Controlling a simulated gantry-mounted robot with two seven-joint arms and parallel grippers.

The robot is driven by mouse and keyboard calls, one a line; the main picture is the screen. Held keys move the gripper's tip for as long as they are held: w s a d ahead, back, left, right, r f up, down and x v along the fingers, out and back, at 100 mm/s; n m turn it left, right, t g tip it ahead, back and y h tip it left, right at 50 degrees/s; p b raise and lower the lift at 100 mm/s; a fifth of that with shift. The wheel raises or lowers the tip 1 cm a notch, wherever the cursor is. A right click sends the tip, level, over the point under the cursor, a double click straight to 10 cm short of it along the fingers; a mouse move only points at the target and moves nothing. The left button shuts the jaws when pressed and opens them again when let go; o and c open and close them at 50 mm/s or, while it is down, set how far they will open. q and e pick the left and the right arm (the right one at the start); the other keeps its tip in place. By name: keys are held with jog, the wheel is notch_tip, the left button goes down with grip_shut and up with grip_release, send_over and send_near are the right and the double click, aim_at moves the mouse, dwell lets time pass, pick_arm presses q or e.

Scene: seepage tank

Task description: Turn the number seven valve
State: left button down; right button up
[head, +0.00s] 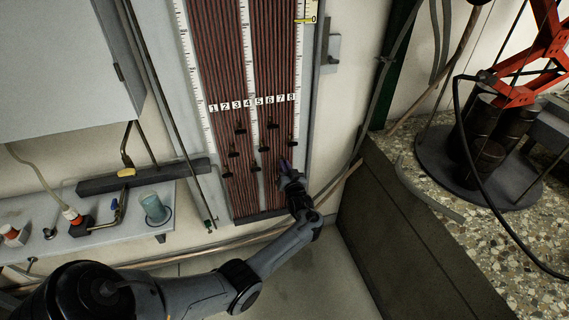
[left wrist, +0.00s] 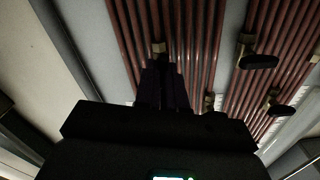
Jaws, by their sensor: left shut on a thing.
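A panel of reddish-brown tubes (head: 219,60) carries white number labels 1 to 8, with the seven label (head: 282,98) near the right. Small dark valves sit below in staggered rows. My left gripper (head: 286,169) is at the lowest valve on the right, which lines up with label seven. In the left wrist view my left gripper (left wrist: 163,85) is shut on that number seven valve; its brass body (left wrist: 158,47) shows just past the fingertips. The handle is mostly hidden between the dark fingers, so its angle cannot be told. My right gripper is not in view.
Neighbouring valves stand close by, such as one with a dark handle (left wrist: 259,62) and the number eight valve (head: 291,142). A shelf (head: 120,222) with a beaker (head: 154,208) is at left. A stone-topped counter (head: 500,235) is at right.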

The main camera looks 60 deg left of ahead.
pick_arm(q)
jog(key=shift+w+f+m+p, duration=0.15)
jog(key=shift+m+p, duration=0.9)
jog(key=shift+m, duration=2.85)
jog(key=shift+s+f+m+p, duration=0.1)
jog(key=shift+m+p, duration=0.9)
jog(key=shift+m, duration=2.9)
jog(key=c, duration=1.2)
grip_release()
jog(key=shift+d, duration=0.1)
jog(key=p+v, duration=0.5)
jog(key=v, duration=0.5)
jog(key=shift+d, duration=0.35)
